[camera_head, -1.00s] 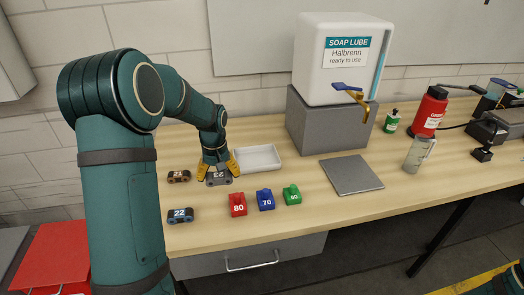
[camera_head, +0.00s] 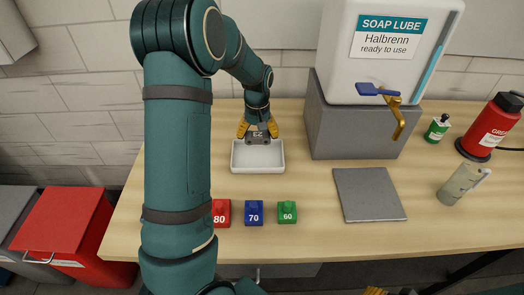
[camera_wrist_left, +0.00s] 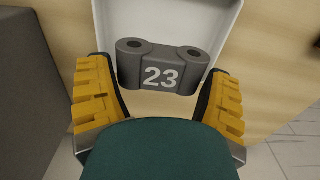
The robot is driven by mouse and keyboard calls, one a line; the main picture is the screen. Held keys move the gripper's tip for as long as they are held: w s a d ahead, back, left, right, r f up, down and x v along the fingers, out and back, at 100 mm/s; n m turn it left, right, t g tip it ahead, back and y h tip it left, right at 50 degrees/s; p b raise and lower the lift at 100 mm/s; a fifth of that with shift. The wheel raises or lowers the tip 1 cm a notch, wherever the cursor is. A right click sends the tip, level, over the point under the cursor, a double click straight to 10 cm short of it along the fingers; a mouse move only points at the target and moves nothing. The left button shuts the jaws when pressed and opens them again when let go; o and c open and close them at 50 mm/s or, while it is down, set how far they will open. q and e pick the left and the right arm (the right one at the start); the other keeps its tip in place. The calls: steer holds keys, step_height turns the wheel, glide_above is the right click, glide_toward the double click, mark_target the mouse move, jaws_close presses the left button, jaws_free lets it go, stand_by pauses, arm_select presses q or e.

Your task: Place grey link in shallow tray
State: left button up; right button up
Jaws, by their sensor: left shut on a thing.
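The grey link (camera_head: 258,138), marked 23, is held between the yellow fingers of my left gripper (camera_head: 258,130). In the left wrist view the link (camera_wrist_left: 160,66) lies across between the two fingers of the left gripper (camera_wrist_left: 158,95). The shallow white tray (camera_head: 258,169) stands on the bench, and the link appears over its far part. The tray (camera_wrist_left: 226,22) also shows behind the link in the wrist view. I cannot tell the exact height of the link above the tray floor. Only a yellow bit of my right gripper (camera_head: 376,291) shows at the bottom edge.
Red (camera_head: 221,213), blue (camera_head: 254,213) and green (camera_head: 288,212) numbered blocks stand in front of the tray. A grey plate (camera_head: 369,194) lies to the right. The soap lube dispenser (camera_head: 385,65) stands on a grey block (camera_head: 350,130). My left arm covers the bench's left part.

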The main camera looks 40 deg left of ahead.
mark_target(258, 156)
arm_select(q)
steer(key=f, duration=0.3)
steer(key=shift+s+f, duration=0.1)
steer(key=shift+s, duration=0.1)
steer(key=shift+w+f+b, duration=0.15)
steer(key=shift+f+b, duration=0.4)
steer(key=shift+f, duration=1.75)
steer(key=shift+r, duration=0.1)
steer(key=o, duration=1)
steer(key=shift+o, duration=0.2)
step_height(258, 156, up, 12)
steer(key=shift+p, duration=1)
